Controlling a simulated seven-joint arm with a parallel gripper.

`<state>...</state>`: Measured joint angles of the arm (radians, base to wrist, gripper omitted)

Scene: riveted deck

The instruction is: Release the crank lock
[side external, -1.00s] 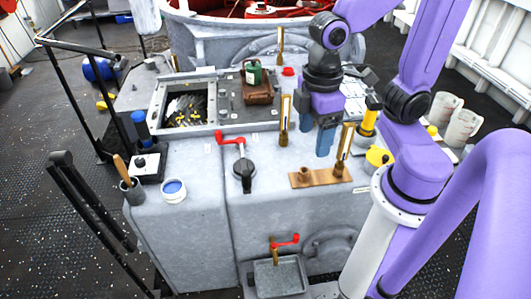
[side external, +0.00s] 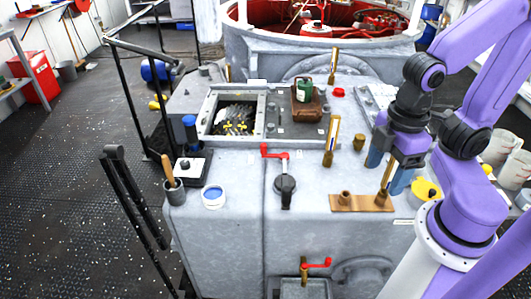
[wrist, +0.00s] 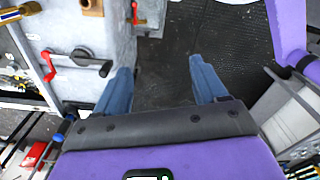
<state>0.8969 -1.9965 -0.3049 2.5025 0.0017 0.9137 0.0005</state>
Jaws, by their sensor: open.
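A red crank handle (side external: 273,152) joins a black knob (side external: 285,186) on top of the grey housing. In the wrist view the red handle (wrist: 48,66) and black knob (wrist: 85,58) lie left of my fingers. A second red handle (side external: 316,264) sits on a brass valve low on the housing's front face; a red lever (wrist: 136,14) shows at the top of the wrist view. I cannot tell which is the crank lock. My gripper (side external: 388,168) is open and empty, right of the black knob and apart from both handles. Its blue fingers (wrist: 160,70) have dark floor between them.
A brown plate (side external: 362,203) with brass fittings lies near the gripper. An upright brass gauge (side external: 331,142) stands between crank and gripper.

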